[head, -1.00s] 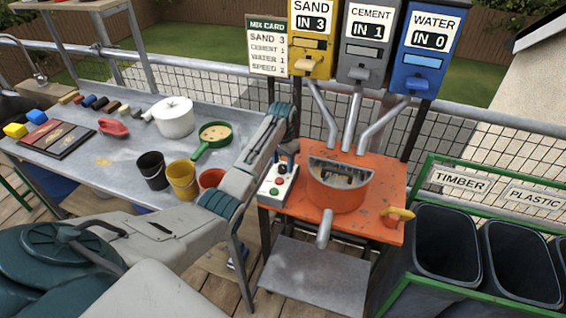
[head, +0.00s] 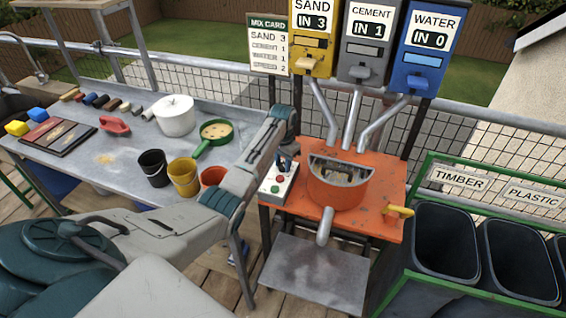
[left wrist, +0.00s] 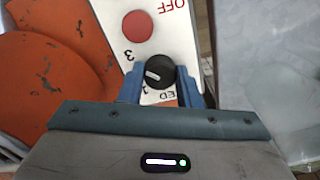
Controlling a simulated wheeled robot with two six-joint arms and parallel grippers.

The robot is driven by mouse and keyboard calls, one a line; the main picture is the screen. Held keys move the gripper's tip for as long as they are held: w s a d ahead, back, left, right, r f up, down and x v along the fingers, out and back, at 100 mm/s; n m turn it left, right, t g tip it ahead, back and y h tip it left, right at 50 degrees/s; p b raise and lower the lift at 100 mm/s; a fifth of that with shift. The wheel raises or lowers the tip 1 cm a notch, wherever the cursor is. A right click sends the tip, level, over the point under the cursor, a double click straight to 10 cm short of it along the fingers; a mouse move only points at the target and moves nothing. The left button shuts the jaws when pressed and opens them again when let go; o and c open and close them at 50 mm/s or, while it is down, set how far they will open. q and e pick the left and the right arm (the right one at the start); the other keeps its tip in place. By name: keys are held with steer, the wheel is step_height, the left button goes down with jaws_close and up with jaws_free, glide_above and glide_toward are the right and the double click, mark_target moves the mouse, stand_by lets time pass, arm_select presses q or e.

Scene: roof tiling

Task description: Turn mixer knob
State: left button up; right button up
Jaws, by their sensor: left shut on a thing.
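The mixer's white control box (head: 271,193) stands at the left of the orange mixer table, with a red and a green button on its face. The black speed knob (left wrist: 158,73) shows in the left wrist view, with a white mark on its left side; the digits 3 and 1 are printed beside it. My left gripper (head: 284,163) reaches the top of the box. In the left wrist view its blue fingers (left wrist: 160,84) are shut on the knob, one on each side. The knob is hidden in the head view. My right gripper is not in view.
The orange mixer drum (head: 338,184) is right of the box, under the sand, cement and water dispensers. A mix card (head: 269,46) hangs behind. Buckets (head: 183,177) and a green pan (head: 214,134) are on the grey workbench at left. Dark bins (head: 445,240) stand at right.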

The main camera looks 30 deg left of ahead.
arm_select(q)
steer(key=n+p, duration=0.3)
steer(key=shift+r, duration=0.3)
steer(key=n+p, duration=0.3)
steer(key=n, duration=0.1)
steer(key=shift+n, duration=0.4)
steer(key=n+p, duration=0.2)
steer(key=n, duration=0.2)
steer(key=shift+w+n, duration=0.1)
steer(key=shift+n, duration=0.2)
steer(key=shift+f+n+p, duration=0.1)
steer(key=shift+n+p, duration=0.6)
steer(key=shift+n, duration=0.5)
steer(key=shift+n+p, duration=0.45)
steer(key=shift+n, duration=1.05)
steer(key=o, duration=1)
steer(key=shift+f, duration=0.1)
steer(key=shift+c, duration=0.2)
